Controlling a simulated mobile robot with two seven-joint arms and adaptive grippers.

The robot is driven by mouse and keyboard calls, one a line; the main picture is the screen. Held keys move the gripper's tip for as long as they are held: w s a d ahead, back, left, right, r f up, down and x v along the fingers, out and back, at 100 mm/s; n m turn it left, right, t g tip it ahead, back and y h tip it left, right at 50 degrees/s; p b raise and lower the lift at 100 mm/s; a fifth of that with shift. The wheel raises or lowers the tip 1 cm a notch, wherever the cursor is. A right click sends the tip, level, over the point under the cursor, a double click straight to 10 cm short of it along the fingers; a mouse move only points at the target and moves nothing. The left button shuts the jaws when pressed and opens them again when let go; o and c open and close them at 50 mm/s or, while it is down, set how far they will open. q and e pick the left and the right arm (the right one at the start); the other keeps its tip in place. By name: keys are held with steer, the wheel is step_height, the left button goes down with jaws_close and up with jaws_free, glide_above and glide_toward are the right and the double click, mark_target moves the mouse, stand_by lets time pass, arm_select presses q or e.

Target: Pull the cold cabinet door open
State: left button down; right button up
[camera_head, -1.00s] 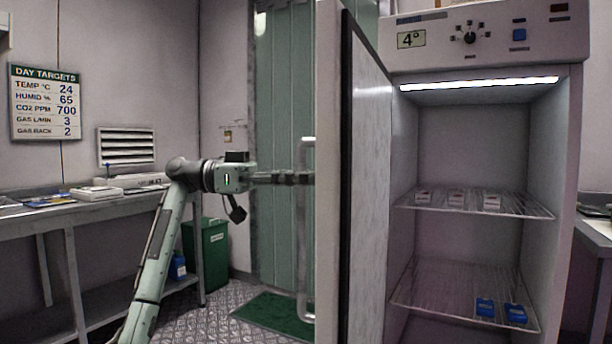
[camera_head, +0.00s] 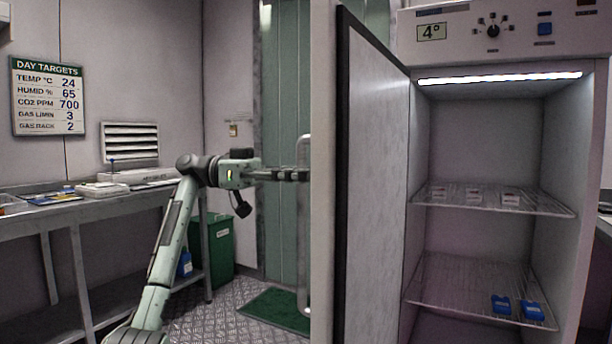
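The cold cabinet (camera_head: 598,150) stands at the right with its door (camera_head: 374,185) swung open. The door's pale inner panel and dark seal face the cabinet's lit interior. A vertical bar handle (camera_head: 304,240) shows along the door's left edge, on its outer side. My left gripper (camera_head: 300,174) is at the upper part of this handle, with its fingers pointing right toward the door. My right gripper is not in view.
Inside are an upper wire shelf (camera_head: 540,207) with small white packs and a lower one (camera_head: 440,299) with blue packs. A bench (camera_head: 100,213) runs along the left wall. A green bin (camera_head: 217,250) and green mat (camera_head: 272,312) are on the floor behind my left arm.

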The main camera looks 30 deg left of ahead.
arm_select(q)
steer(key=shift+s+f, duration=0.1)
steer(key=shift+s, duration=0.05)
steer(key=c, duration=1.6)
jaws_free()
steer(key=shift+s, duration=0.1)
steer(key=shift+o, duration=0.6)
steer(key=v, duration=1.2)
